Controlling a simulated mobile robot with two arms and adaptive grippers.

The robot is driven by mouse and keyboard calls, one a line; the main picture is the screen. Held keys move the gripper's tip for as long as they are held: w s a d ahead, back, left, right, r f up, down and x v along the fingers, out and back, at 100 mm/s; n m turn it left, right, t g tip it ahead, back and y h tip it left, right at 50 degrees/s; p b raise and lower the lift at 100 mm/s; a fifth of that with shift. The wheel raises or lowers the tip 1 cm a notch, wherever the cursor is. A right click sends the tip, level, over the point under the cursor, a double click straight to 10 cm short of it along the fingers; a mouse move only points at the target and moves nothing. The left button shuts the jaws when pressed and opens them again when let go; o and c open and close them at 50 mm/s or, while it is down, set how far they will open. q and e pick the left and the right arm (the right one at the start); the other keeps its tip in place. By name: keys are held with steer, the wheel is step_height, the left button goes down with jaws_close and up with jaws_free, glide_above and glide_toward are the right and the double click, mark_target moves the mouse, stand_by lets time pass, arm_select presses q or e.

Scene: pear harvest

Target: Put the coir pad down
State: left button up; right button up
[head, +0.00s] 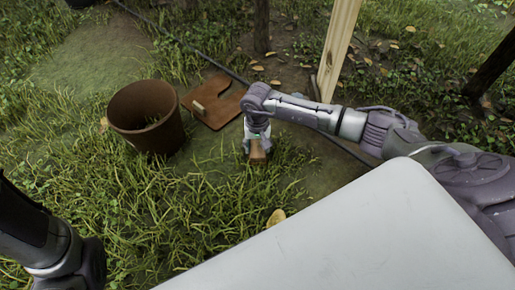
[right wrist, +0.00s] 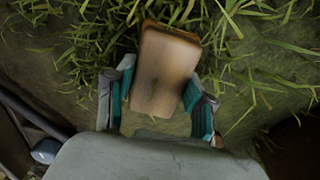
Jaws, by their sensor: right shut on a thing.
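The coir pad (right wrist: 160,75) is a tan-brown block with a darker far edge. My right gripper (right wrist: 158,105) is shut on it, with a teal-padded finger on each side in the right wrist view. In the head view the coir pad (head: 257,150) shows as a small brown block below my right gripper (head: 257,139), low over the grass. I cannot tell whether it touches the ground. Part of my left arm shows at the lower left of the head view, but its gripper is not visible.
A brown pot (head: 146,118) stands in the grass left of my right gripper. A flat red-brown board (head: 222,112) with a notch and a small tan block lies behind. A dark hose (head: 185,43) crosses the ground. A pale wooden post (head: 337,48) rises at the back.

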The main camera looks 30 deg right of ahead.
mark_target(257, 146)
steer(key=o, duration=0.6)
steer(key=shift+f, duration=0.1)
steer(key=shift+c, duration=0.2)
steer(key=o, duration=0.5)
steer(key=shift+c, duration=0.2)
step_height(257, 146, up, 12)
steer(key=p, duration=0.9)
steer(key=shift+r, duration=0.25)
